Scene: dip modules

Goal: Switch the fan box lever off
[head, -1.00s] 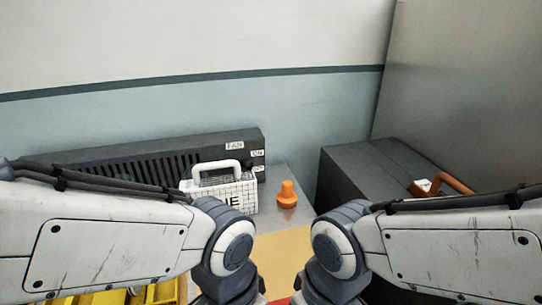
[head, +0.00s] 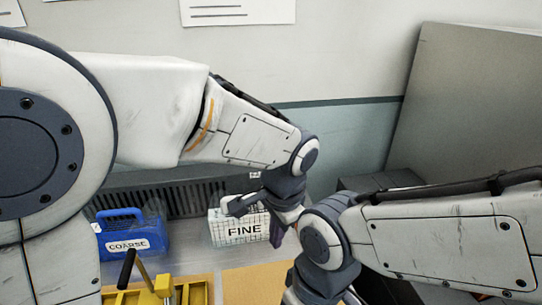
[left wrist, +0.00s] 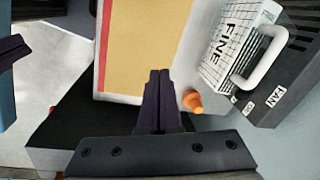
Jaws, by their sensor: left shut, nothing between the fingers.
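The fan box (head: 180,200) is a dark grey vented box along the back wall, partly hidden by my left arm. My left gripper (head: 276,238) is shut and empty in front of the FINE case, apart from the fan box. In the left wrist view its dark fingers (left wrist: 159,75) are together. My right arm enters from the right; its fingers are out of frame.
A white FINE case (head: 243,231) and a blue COARSE case (head: 130,240) stand before the fan box. An orange knob-like piece (left wrist: 193,101) is close to the FINE case. A yellow tray (head: 195,293) and a black-handled lever-like part (head: 127,268) are at the lower left.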

